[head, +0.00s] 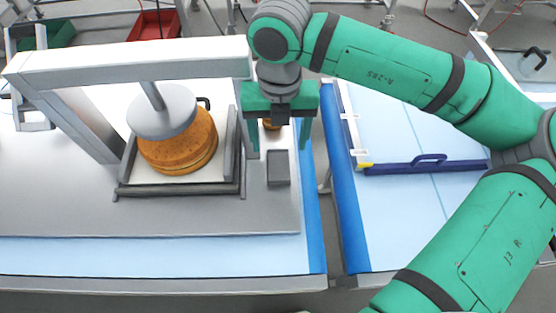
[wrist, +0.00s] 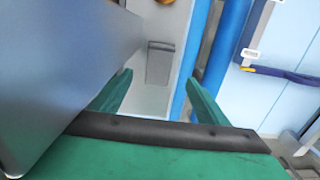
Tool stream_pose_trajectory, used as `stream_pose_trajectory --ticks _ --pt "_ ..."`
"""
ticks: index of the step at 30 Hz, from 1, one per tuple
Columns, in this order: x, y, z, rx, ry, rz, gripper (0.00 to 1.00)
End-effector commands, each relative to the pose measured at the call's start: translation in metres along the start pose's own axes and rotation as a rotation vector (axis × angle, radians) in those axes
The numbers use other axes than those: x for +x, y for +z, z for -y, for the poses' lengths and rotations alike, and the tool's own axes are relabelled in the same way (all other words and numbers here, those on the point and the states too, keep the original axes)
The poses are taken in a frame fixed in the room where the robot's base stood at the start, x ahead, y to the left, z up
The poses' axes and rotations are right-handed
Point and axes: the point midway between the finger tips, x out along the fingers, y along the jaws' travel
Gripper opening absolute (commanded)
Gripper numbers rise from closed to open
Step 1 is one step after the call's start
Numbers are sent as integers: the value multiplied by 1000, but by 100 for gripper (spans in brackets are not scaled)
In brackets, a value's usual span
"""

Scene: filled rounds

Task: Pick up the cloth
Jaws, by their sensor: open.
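My gripper (head: 279,148) hangs pointing down at the right end of the grey bench plate, its two green fingers apart and nothing visible between them. In the wrist view the open fingers (wrist: 160,80) frame a small grey rectangular piece (wrist: 159,64). The same grey piece (head: 278,168) lies on the plate just in front of the gripper in the head view. I cannot tell whether it is the cloth or a hard block. No other cloth is clear to see.
A press frame (head: 130,68) stands to the left, its round plate (head: 162,112) above a brown round (head: 180,150) on a tray (head: 122,190). A small orange-brown thing (head: 271,125) is partly hidden behind the gripper. A blue-handled bar (head: 425,167) lies on the right table, across a gap.

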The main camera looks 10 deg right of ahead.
Motion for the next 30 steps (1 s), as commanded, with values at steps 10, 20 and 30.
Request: stream_pose_trajectory --ticks 10,20,30 --pt "33 0 -1 0 2 0 69" --pt "74 0 -1 3 3 -1 69" --pt "82 0 1 6 2 1 69"
